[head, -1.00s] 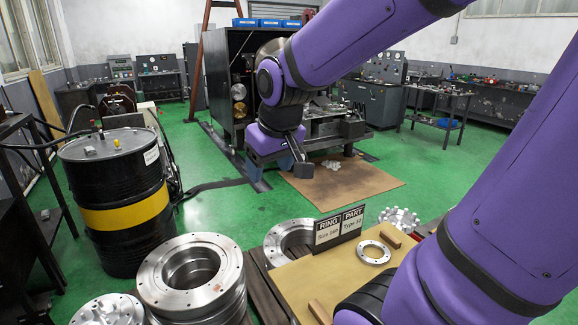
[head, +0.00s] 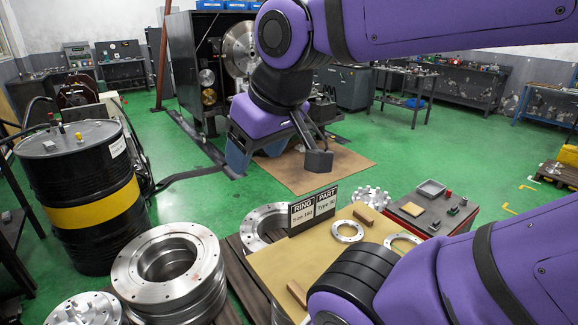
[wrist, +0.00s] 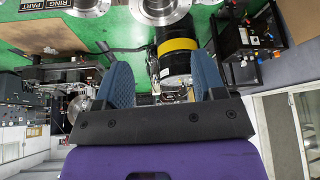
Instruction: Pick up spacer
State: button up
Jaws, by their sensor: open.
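Nothing in view is labelled spacer, so I cannot tell which part it is. A flat metal ring with holes (head: 347,231) lies on the tan board (head: 262,262). A second similar ring (head: 403,242) lies to its right, partly hidden by my arm. A brown block (head: 364,214) lies beside the first ring, and another brown block (head: 297,293) lies at the near side of the board. My gripper shows in the wrist view (wrist: 162,68), its two blue fingers apart with nothing between them. It is raised, away from the board.
A sign reading RING and PART (head: 313,211) stands at the board's back edge. Stacked large metal flanges (head: 210,260) stand to the left, with a black and yellow drum (head: 85,195) behind. Green floor lies open behind.

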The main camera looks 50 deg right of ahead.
aim_at(367, 222)
jog(key=z, duration=1.9)
jog(key=k+l+u, duration=0.2)
jog(key=l, duration=0.8)
jog(key=i+l+u, duration=0.15)
jog(key=l, duration=0.2)
jog(key=i+l+u, duration=0.15)
jog(key=l, duration=0.25)
jog(key=i+l+u, duration=0.15)
jog(key=l, duration=0.2)
jog(key=l+u, duration=0.1)
jog(key=l, duration=0.3)
jog(key=i+l+u, duration=0.15)
jog(key=i, duration=0.2)
jog(key=i+l+u, duration=0.15)
jog(key=i, duration=0.25)
jog(key=l, duration=0.1)
